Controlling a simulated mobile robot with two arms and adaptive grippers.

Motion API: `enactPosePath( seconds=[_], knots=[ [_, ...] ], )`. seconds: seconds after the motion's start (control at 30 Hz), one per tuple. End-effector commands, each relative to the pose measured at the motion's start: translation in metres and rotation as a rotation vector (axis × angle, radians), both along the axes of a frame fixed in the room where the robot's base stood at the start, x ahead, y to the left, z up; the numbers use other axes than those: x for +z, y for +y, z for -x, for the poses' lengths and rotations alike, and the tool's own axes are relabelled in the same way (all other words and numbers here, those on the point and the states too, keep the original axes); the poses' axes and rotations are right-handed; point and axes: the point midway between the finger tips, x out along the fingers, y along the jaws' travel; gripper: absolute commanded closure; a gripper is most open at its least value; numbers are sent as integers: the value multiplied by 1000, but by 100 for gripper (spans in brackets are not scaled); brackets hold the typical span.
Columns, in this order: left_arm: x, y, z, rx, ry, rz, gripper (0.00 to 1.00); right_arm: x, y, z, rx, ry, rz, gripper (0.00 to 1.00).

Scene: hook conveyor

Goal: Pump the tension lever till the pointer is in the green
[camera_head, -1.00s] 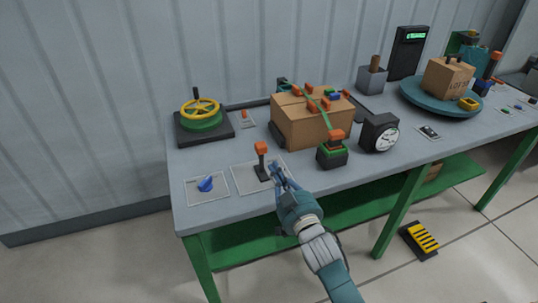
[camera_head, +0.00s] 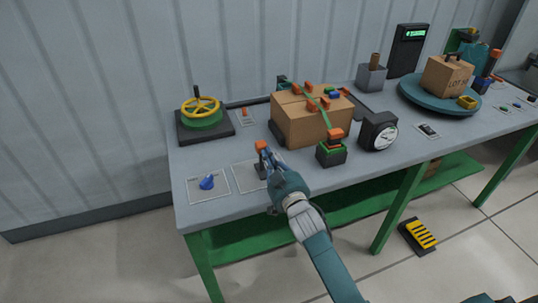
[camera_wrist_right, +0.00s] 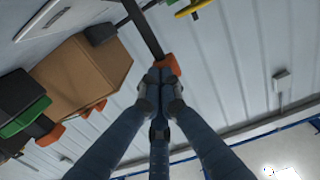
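The tension lever, a dark shaft with an orange knob (camera_head: 261,146), stands on a pale plate near the front left of the bench. In the right wrist view the knob (camera_wrist_right: 168,65) lies right at my fingertips, partly behind them. My right gripper (camera_head: 267,157) is at the lever's upper part; in its wrist view the fingers (camera_wrist_right: 158,78) come together, with no clear grip around the knob. The round dial gauge (camera_head: 385,137) has a white face and dark housing; its pointer and any green zone are too small to read. My left gripper is out of view.
A blue knob (camera_head: 207,182) is left of the lever, with a yellow handwheel (camera_head: 201,107) behind. A turntable (camera_head: 415,94) is farther right. A yellow-striped pedal (camera_head: 418,236) lies on the floor.

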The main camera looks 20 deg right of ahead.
Motion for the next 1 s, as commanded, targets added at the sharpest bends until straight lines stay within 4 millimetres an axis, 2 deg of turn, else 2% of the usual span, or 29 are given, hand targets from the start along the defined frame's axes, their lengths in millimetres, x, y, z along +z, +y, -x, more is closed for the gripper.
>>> enactPosePath(
  seconds=[0.03,0.23,0.53,0.7,1.0],
  knots=[
    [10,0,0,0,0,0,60,8,0,-2,1,12,1,100],
    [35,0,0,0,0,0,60,12,0,-14,0,99,2,100],
    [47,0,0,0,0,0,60,15,1,-40,-1,95,2,100],
    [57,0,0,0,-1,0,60,16,1,-52,0,205,9,100],
    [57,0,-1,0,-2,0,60,9,2,-63,0,212,5,100]
  ],
)
